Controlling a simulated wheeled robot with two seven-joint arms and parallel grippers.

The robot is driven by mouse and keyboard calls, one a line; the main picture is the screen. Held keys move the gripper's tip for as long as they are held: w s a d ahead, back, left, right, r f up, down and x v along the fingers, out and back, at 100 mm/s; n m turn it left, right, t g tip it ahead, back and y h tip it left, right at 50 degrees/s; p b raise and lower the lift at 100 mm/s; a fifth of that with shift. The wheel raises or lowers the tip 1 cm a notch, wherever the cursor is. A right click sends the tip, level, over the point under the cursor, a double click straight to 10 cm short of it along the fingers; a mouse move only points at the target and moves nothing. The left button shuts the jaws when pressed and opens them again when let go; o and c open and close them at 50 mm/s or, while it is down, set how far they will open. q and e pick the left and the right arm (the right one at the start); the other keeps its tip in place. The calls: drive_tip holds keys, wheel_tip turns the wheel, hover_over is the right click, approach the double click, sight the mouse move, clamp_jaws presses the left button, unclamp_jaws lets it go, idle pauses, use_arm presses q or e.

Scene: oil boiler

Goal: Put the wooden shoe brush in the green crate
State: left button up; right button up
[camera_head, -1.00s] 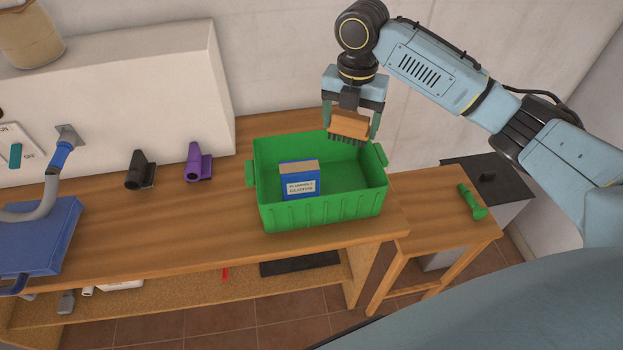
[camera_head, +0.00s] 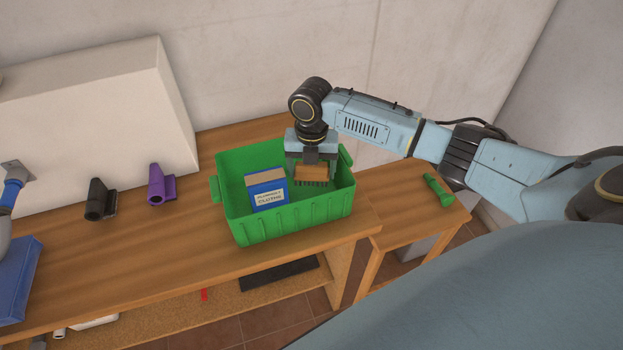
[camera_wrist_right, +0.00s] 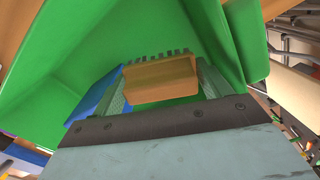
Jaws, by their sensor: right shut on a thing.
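The wooden shoe brush (camera_head: 311,173), with an orange-brown body and dark bristles pointing down, is held in my right gripper (camera_head: 312,170). It also shows between the fingers in the right wrist view (camera_wrist_right: 161,80). My right gripper is shut on it, inside the right part of the green crate (camera_head: 290,226), below the rim level at the back. Whether the bristles touch the crate floor cannot be told. The crate stands on the wooden bench. A blue box of cloths (camera_head: 267,193) stands in the crate, left of the brush.
A black holder (camera_head: 100,200) and a purple holder (camera_head: 161,186) stand on the bench (camera_head: 165,243) left of the crate. A green flashlight-like object (camera_head: 438,189) lies on the lower side table at the right.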

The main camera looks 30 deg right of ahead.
sight(312, 180)
drive_tip(key=shift+f, duration=2.05)
drive_tip(key=shift+f, duration=0.2)
drive_tip(key=o, duration=0.8)
wheel_tip(312, 180, up, 12)
drive_tip(key=shift+r, duration=0.25)
